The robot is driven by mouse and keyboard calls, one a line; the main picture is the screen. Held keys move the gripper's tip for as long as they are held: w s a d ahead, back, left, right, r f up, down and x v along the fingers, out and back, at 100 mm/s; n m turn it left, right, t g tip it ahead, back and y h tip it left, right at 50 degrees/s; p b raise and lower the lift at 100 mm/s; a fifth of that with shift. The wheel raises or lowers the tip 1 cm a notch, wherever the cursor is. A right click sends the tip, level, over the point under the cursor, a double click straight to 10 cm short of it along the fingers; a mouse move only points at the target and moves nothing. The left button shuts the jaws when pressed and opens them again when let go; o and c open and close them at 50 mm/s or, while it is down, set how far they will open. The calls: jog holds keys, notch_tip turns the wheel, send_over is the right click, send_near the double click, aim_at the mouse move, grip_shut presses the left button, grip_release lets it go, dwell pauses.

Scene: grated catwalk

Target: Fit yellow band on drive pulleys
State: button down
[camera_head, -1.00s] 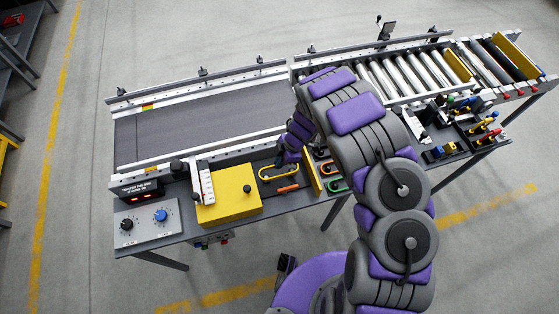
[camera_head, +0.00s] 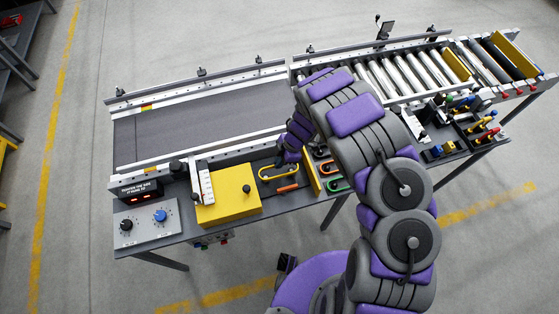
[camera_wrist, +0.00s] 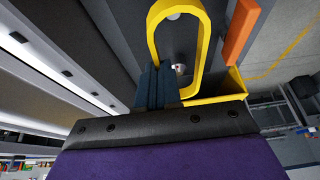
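The yellow band (camera_head: 279,172) is a long loop at the front of the conveyor, just right of the yellow box. In the wrist view the band (camera_wrist: 201,45) is large and close, with round metal ends, perhaps the drive pulleys (camera_wrist: 180,69), showing inside its outline. I cannot tell whether the band sits around them or above them. My gripper (camera_head: 289,157) is at the band's right end on the conveyor side. In the wrist view its blue fingers (camera_wrist: 159,84) are together where the band's left strand meets them, and appear shut on it. The finger tips are partly hidden.
An orange bar (camera_head: 288,188) lies in front of the band. An upright yellow plate (camera_head: 313,173) stands to the right, with orange (camera_head: 328,168) and green (camera_head: 337,185) loops beyond it. The yellow box (camera_head: 229,196) is to the left; the conveyor belt (camera_head: 200,120) runs behind.

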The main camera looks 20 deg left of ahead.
aim_at(280, 171)
jog(key=shift+f, duration=0.15)
jog(key=shift+f+b, duration=1.3)
jog(key=shift+f, duration=0.75)
jog(key=c, duration=1.2)
grip_release()
jog(key=shift+c, duration=0.2)
jog(key=shift+o, duration=0.3)
jog(key=o, duration=0.3)
jog(key=shift+o, duration=0.2)
jog(key=shift+r, duration=0.1)
jog(key=shift+r+p, duration=1.2)
jog(key=shift+r, duration=2.8)
